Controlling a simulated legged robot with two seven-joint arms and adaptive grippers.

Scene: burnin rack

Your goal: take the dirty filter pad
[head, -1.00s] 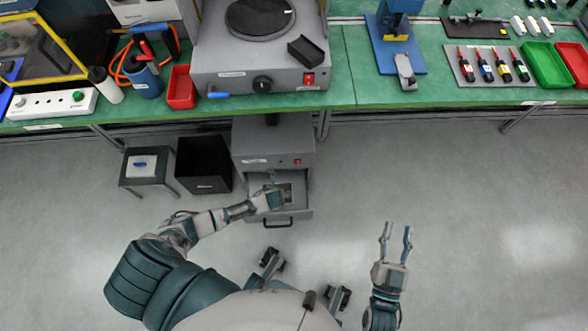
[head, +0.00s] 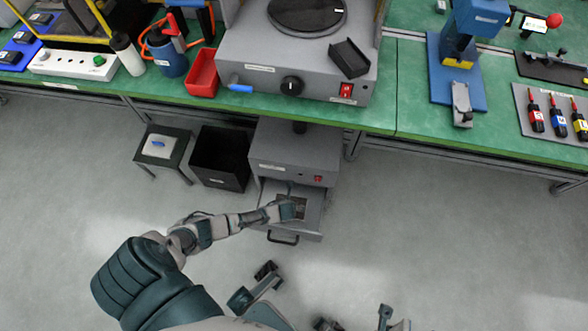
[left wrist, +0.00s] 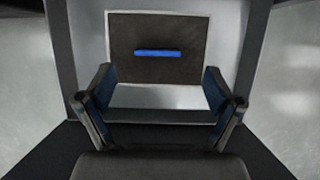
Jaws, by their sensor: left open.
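The filter pad (left wrist: 160,35) is a dark square in a pale frame with a blue grip strip, seen in the left wrist view. It lies in the open drawer (head: 312,222) of a grey unit under the bench; in the head view my gripper partly covers the pad (head: 299,203). My left gripper (left wrist: 158,85) is open, its fingers apart on either side of the pad's near part in that view. In the head view my left gripper (head: 285,210) is over the drawer. Whether it touches the pad cannot be told. Only the fingertips of my right gripper (head: 394,320) show, apart, at the bottom edge.
The grey unit (head: 292,150) stands under the green bench (head: 390,115). Left of it are a black open bin (head: 222,178) and a small stool (head: 178,163) bearing a pale pad with a blue grip (head: 157,146). The floor right of the drawer is clear.

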